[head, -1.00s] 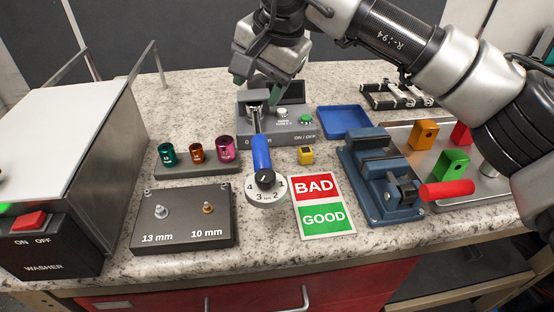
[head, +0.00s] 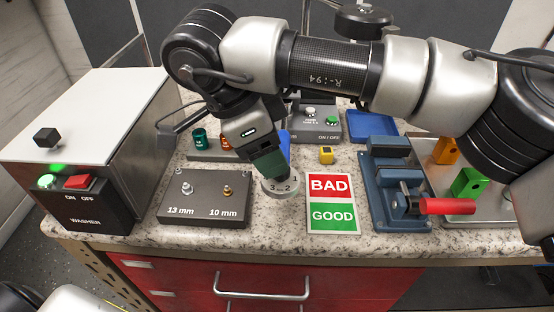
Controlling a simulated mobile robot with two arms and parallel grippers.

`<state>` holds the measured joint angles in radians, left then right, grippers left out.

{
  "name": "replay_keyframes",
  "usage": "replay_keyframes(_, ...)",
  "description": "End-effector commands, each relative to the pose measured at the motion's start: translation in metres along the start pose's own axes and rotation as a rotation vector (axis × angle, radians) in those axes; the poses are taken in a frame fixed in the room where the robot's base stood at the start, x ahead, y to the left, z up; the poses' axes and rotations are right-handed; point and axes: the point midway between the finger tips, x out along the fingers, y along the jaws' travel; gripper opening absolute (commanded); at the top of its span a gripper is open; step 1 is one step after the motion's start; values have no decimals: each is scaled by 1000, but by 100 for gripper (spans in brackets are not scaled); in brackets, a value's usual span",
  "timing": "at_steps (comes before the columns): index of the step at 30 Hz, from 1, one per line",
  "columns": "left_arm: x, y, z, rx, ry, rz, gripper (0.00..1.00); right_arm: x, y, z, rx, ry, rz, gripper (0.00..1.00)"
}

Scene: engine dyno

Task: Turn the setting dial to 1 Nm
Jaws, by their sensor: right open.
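The setting dial (head: 284,190) is a round white disc at the near end of the blue-handled wrench. The digits 3, 2 and 1 show on its near and right edge. My right gripper (head: 277,176) points down over the dial, its green-tipped fingers at the black knob, with the jaws open. The fingers hide the knob and its pointer mark, so I cannot tell the setting or whether they touch it. Only a bit of the wrench's blue handle (head: 285,146) shows behind the gripper. My left gripper is out of view.
The BAD/GOOD card (head: 332,204) lies just right of the dial. The bolt block (head: 204,198) is to its left, and the socket rack is partly hidden behind my arm. A blue vise (head: 397,180) with a red handle stands further right. The washer (head: 85,150) stands far left.

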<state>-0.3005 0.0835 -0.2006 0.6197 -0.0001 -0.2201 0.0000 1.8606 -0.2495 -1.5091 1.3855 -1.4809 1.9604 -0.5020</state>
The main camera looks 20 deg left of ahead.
Motion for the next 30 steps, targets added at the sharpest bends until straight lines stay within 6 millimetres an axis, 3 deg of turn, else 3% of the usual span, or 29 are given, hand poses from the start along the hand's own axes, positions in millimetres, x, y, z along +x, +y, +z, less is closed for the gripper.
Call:
replay_keyframes(7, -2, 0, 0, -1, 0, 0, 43, 30, 0, 0, -1, -2, 0, 57)
replay_keyframes(18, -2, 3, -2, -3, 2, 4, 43, 35, 0, 0, -1, -2, -2, 55)
replay_keyframes(27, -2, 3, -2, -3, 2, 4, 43, 35, 0, 0, -1, -2, -2, 9)
replay_keyframes(30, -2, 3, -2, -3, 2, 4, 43, 35, 0, 0, -2, -2, -3, 8)
